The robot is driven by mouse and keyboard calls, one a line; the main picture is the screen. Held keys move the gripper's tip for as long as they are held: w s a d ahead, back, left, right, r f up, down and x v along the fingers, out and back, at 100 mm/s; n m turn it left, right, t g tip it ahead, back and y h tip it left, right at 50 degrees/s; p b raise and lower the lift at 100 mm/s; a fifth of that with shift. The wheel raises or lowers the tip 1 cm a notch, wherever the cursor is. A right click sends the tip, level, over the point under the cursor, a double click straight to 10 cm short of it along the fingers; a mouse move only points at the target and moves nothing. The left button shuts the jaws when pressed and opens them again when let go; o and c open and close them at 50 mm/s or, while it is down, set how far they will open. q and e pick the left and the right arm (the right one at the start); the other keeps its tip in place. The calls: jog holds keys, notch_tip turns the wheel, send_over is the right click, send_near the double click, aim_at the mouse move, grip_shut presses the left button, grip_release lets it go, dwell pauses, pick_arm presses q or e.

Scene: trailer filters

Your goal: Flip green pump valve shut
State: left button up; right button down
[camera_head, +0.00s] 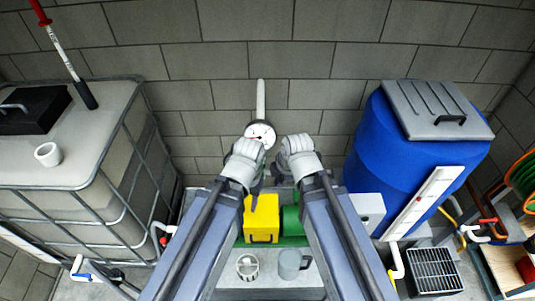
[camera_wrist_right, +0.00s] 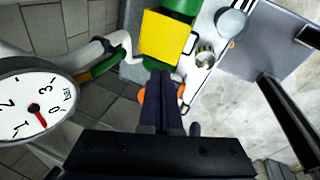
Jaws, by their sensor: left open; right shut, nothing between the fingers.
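The pump has a yellow housing (camera_head: 262,218) beside a green motor body (camera_head: 291,222), low in the middle of the head view. The yellow housing (camera_wrist_right: 166,36) also shows in the right wrist view. A green lever-like part (camera_wrist_right: 100,66) lies along a white pipe left of the housing; I cannot tell its valve position. My right gripper (camera_wrist_right: 160,76) is shut and empty, its tips over the housing's lower edge in the picture. An orange part (camera_wrist_right: 149,97) is partly hidden behind its fingers. My left gripper (camera_head: 257,186) is open above the pump, its fingers mostly hidden by its wrist.
A round dial gauge (camera_head: 261,134) stands behind the grippers and is close in the wrist view (camera_wrist_right: 35,105). A caged white tank (camera_head: 80,150) is at left, a blue barrel (camera_head: 385,150) at right. A cup (camera_head: 247,267) and a grey mug (camera_head: 291,264) stand in front.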

pick_arm(q)
jog(key=r+p, duration=0.2)
jog(key=r, duration=0.1)
jog(key=r+p, duration=0.1)
jog(key=shift+w+d+r, duration=0.15)
jog(key=shift+w+d, duration=0.05)
jog(key=shift+d, duration=0.05)
pick_arm(e)
jog(key=r+n, duration=0.1)
jog(key=w+r+n, duration=0.1)
jog(key=r+n, duration=0.1)
jog(key=w+r+n+t, duration=0.1)
jog(key=r, duration=0.1)
jog(key=shift+w+d+y, duration=0.15)
jog(key=shift+w+y, duration=0.05)
jog(key=shift+y, duration=0.1)
jog(key=shift+f, duration=0.1)
pick_arm(q)
notch_tip(320, 180, down, 9)
jog(key=b, duration=0.9)
pick_arm(e)
jog(key=w+a+f, duration=0.4)
jog(key=w+f, duration=0.2)
jog(key=f, duration=0.3)
jog(key=shift+w+a, duration=0.15)
